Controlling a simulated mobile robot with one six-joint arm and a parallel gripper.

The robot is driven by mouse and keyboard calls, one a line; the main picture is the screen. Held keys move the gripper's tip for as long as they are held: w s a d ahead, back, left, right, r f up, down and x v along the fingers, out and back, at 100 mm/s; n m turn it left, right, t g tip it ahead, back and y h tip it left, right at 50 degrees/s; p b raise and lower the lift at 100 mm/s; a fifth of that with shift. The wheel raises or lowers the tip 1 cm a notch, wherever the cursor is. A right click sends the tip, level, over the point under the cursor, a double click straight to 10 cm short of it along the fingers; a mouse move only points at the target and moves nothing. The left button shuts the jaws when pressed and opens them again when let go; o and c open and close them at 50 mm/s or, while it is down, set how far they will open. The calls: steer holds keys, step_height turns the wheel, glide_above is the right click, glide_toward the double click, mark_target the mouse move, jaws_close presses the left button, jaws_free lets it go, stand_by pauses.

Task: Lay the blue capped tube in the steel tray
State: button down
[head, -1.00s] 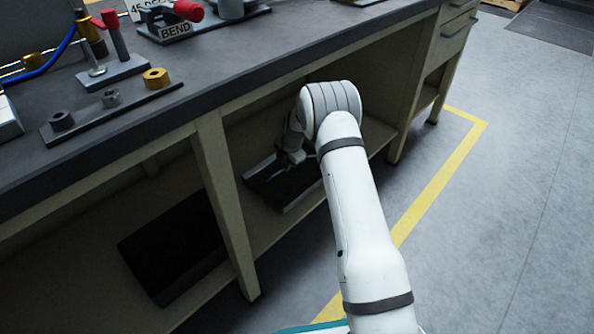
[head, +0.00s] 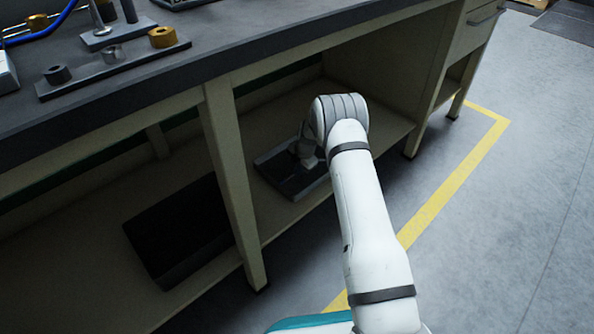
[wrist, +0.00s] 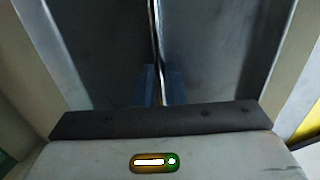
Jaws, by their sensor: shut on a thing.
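The steel tray (head: 277,177) is a dark, shallow, rimmed tray on the lower shelf under the bench. Its grey floor (wrist: 90,55) fills most of the wrist view. My gripper (wrist: 161,76) is over the tray, with two bluish finger pads close together. It is shut on a thin, shiny, long thing, which I take to be the capped tube (wrist: 154,25). The tube runs away from the pads up the wrist view. Its cap cannot be made out. In the head view my wrist reaches into the tray area, and the fingers and tube are too small or hidden to see.
The bench top (head: 240,45) overhangs the shelf. A bench leg (head: 232,180) stands left of the tray, with a black bin (head: 180,235) beyond it. A drawer unit (head: 470,30) closes the right side. Open floor (head: 520,200) lies at the right.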

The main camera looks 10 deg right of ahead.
steer(key=c, duration=1.8)
jaws_free()
steer(key=shift+f, duration=0.1)
steer(key=p+v, duration=0.4)
steer(key=v, duration=0.8)
steer(key=shift+r, duration=0.2)
steer(key=shift+a, duration=0.1)
